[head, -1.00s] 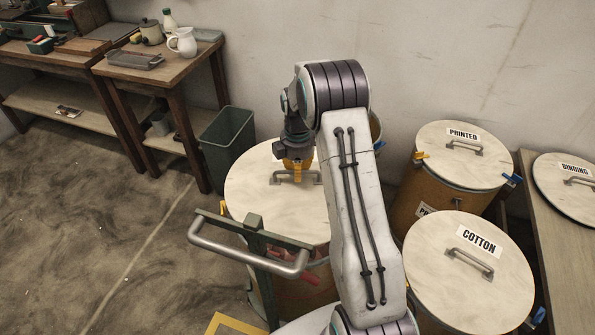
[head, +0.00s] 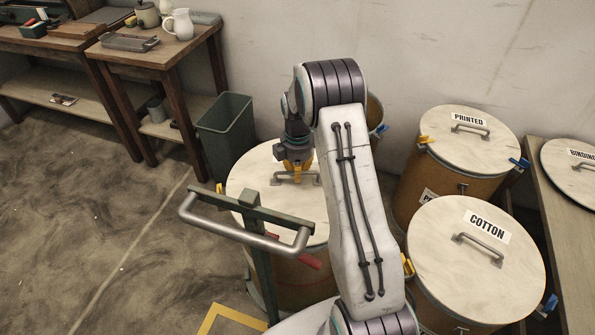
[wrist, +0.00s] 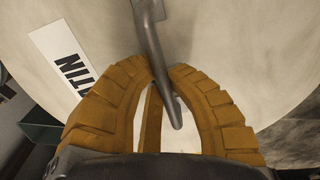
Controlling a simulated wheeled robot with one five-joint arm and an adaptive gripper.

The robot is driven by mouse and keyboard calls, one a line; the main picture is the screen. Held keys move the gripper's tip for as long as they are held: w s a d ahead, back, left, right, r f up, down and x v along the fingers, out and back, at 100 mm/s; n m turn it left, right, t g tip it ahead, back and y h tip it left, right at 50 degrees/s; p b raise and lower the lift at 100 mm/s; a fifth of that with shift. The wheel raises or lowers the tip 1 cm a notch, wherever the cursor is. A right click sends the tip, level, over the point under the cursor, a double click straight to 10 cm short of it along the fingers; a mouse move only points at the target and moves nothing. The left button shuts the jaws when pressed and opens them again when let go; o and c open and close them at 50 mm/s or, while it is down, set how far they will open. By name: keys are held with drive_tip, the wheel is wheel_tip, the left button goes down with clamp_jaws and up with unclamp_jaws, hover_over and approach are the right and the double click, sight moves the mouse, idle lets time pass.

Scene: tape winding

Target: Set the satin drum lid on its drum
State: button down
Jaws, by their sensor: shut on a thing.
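The satin drum lid (head: 247,176) is a pale round disc, level, with a grey bar handle (head: 306,178). My gripper (head: 294,172) is shut on that handle from above. In the wrist view the yellow fingers (wrist: 160,80) close around the handle (wrist: 152,42), beside a white label (wrist: 66,60) of which "TIN" shows. A brown drum (head: 296,285) stands under the lid. The arm hides the lid's right part and the trolley hides part of its near edge. I cannot tell whether the lid rests on the rim or is slightly above it.
The green trolley's grey handle (head: 240,236) stands in front of the lid. A printed drum (head: 440,185) and a cotton drum (head: 477,262), both lidded, stand at right. Another drum (head: 375,112) is partly hidden behind my arm. A green bin (head: 226,128) stands behind left.

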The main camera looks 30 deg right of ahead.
drive_tip(key=shift+f, duration=0.2)
drive_tip(key=c, duration=1.2)
unclamp_jaws()
drive_tip(key=shift+f, duration=0.1)
wheel_tip(320, 180, up, 12)
drive_tip(key=shift+r, duration=0.1)
drive_tip(key=shift+s, duration=0.1)
